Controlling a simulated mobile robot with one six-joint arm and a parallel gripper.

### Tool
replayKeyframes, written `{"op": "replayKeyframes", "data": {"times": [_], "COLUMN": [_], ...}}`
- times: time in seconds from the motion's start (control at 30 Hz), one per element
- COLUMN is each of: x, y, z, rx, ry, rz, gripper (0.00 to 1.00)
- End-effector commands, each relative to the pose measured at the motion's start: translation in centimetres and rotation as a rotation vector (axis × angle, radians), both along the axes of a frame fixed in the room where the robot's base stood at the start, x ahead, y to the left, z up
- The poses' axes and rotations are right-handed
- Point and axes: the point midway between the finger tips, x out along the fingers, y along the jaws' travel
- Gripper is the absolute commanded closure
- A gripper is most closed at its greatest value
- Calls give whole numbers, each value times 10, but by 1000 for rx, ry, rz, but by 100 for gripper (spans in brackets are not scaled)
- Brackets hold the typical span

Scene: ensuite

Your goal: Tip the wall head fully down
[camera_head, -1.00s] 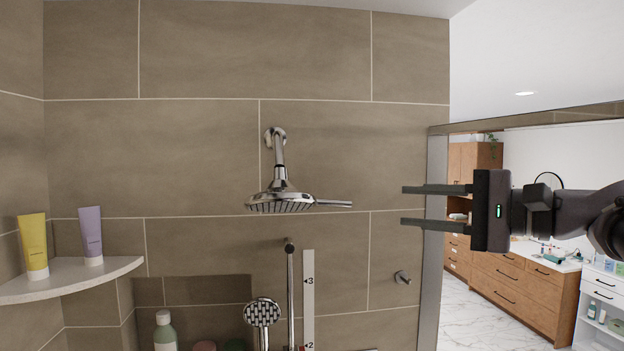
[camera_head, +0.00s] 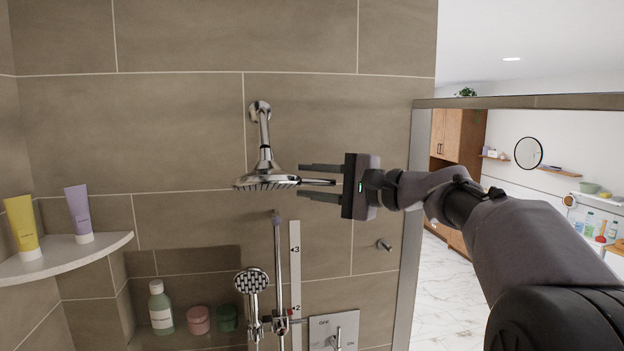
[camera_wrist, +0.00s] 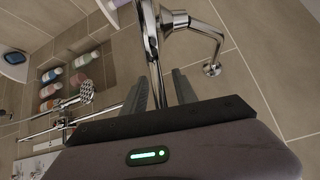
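The chrome wall shower head (camera_head: 266,181) hangs from a bent arm on the tiled wall, its face pointing down and slightly tilted. A thin chrome handle (camera_head: 318,182) sticks out from its right side. My gripper (camera_head: 302,181) is open, with one dark finger above the handle and one below it, so the handle lies between them. The fingertips are close to the right rim of the head. In the wrist view, the handle (camera_wrist: 157,80) runs between the two fingers, with the head's neck (camera_wrist: 178,19) beyond. Whether a finger touches the handle cannot be told.
A hand shower (camera_head: 252,281) on a rail (camera_head: 279,260) is below, near a valve plate (camera_head: 334,330). A corner shelf (camera_head: 70,257) with two tubes is at left. Bottles and jars stand in a niche. A glass panel's edge (camera_head: 418,200) is at right.

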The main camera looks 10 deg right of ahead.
Motion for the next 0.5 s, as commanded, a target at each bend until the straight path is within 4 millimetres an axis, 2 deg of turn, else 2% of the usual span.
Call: {"op": "replayKeyframes", "data": {"times": [0.07, 0.23, 0.5], "x": [0, 0, 0], "y": [0, 0, 0], "z": [0, 0, 0], "rx": [0, -1, -1], "ry": [0, -1, -1], "rz": [0, 0, 0], "gripper": [66, 99, 100]}}
